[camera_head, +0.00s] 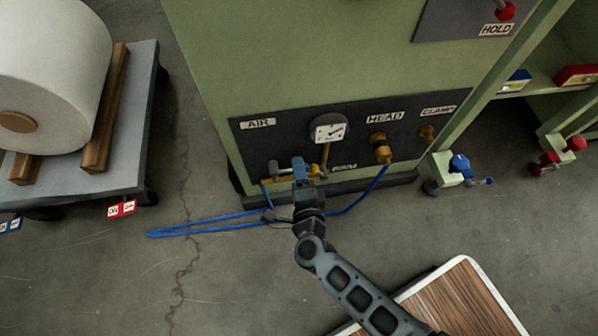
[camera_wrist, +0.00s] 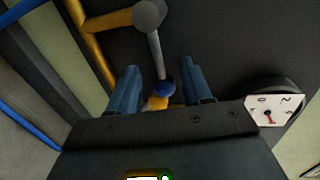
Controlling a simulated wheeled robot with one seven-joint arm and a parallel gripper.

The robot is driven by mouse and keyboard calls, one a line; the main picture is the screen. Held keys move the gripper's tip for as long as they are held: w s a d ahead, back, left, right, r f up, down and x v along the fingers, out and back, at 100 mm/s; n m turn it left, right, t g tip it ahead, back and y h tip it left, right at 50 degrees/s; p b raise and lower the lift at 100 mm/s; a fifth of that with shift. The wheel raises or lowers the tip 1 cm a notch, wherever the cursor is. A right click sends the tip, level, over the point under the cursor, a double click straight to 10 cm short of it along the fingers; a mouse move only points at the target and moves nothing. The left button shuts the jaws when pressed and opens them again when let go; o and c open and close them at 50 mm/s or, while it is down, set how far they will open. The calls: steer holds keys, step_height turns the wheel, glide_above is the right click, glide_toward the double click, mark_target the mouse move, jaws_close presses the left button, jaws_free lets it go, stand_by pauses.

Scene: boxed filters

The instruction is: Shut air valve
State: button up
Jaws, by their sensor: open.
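The air valve's grey lever (camera_wrist: 156,50) shows in the wrist view. It runs from a round grey hub (camera_wrist: 149,14) down to a blue knob (camera_wrist: 164,88). My gripper (camera_wrist: 160,70) is open, with one blue finger on each side of the lever and a gap to each. In the head view my gripper (camera_head: 299,164) is at the lower left of the dark panel (camera_head: 360,144), under the AIR label (camera_head: 258,124), and hides most of the valve. Yellow pipe (camera_wrist: 95,40) runs beside the lever. The white gauge (camera_head: 329,129) is just right of my gripper.
A blue hose (camera_head: 205,221) loops on the floor below the panel. Brass fittings (camera_head: 381,150) stick out to the right. A cart (camera_head: 128,165) with a large white roll (camera_head: 50,70) stands at left, and a wood-topped surface (camera_head: 458,300) is at lower right.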

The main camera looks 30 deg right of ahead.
steer(key=p+v, duration=0.2)
steer(key=v, duration=0.5)
steer(key=shift+s+a, duration=0.15)
steer(key=shift+s, duration=0.25)
